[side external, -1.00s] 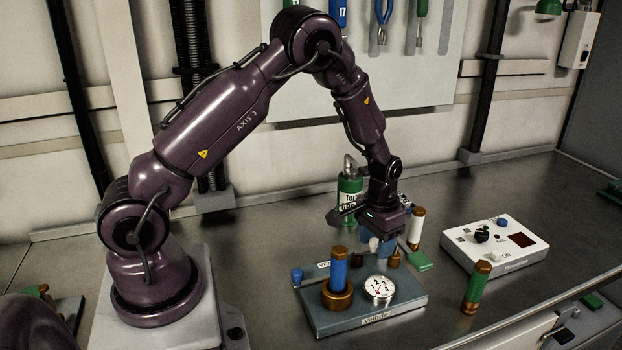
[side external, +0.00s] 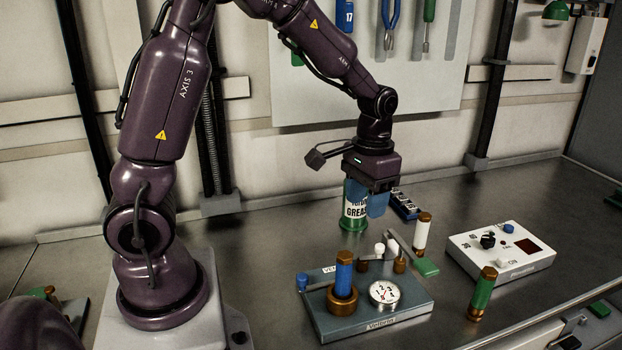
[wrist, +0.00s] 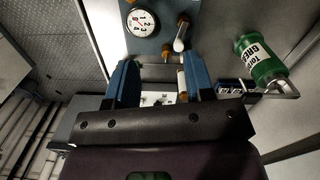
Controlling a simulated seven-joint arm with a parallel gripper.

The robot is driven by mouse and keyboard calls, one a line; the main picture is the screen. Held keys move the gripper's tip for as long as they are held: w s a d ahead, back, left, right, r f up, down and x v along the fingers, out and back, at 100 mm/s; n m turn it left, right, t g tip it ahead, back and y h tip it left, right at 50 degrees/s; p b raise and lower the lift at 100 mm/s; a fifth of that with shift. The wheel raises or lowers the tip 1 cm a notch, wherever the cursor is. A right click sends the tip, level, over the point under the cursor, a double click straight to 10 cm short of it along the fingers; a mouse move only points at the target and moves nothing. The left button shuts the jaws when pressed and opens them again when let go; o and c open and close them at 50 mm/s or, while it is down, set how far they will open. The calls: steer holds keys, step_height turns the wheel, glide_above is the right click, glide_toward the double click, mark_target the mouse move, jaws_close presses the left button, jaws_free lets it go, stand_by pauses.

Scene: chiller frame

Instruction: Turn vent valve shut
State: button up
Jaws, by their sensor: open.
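A grey-blue valve block (side external: 345,322) sits on the bench, with a dial gauge (side external: 384,293) and a blue cylinder (side external: 343,275) in a brass collar. A partly hidden label starting "VE" (side external: 330,268) lies at its back edge. Near that edge are white-topped brass fittings (side external: 391,247), a grey bar leading towards a green handle (side external: 426,267), and a blue knob (side external: 302,282) at the left. I cannot tell which part is the vent valve. My gripper (side external: 366,203) is open and empty, above and behind the block. Its blue fingers (wrist: 160,82) also show in the wrist view.
A green grease can (side external: 356,217) stands behind the block, close to the fingers in the picture. A white-and-brown cylinder (side external: 422,234) and a green-and-brown one (side external: 482,292) stand to the right. A white control box (side external: 503,250) is farther right. Bare bench lies between.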

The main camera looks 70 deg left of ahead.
steer(key=s+d+r+m+t, duration=0.1)
steer(key=s+d+r+t, duration=0.2)
steer(key=s+d+r, duration=0.2)
steer(key=s+r, duration=0.3)
steer(key=s, duration=0.3)
steer(key=shift+s+m, duration=0.35)
steer(key=shift+m, duration=0.05)
steer(key=n+t, duration=0.1)
steer(key=t, duration=0.1)
glide_toward(380, 245)
steer(key=shift+y, duration=0.4)
steer(key=x, duration=0.9)
steer(key=shift+d, duration=0.35)
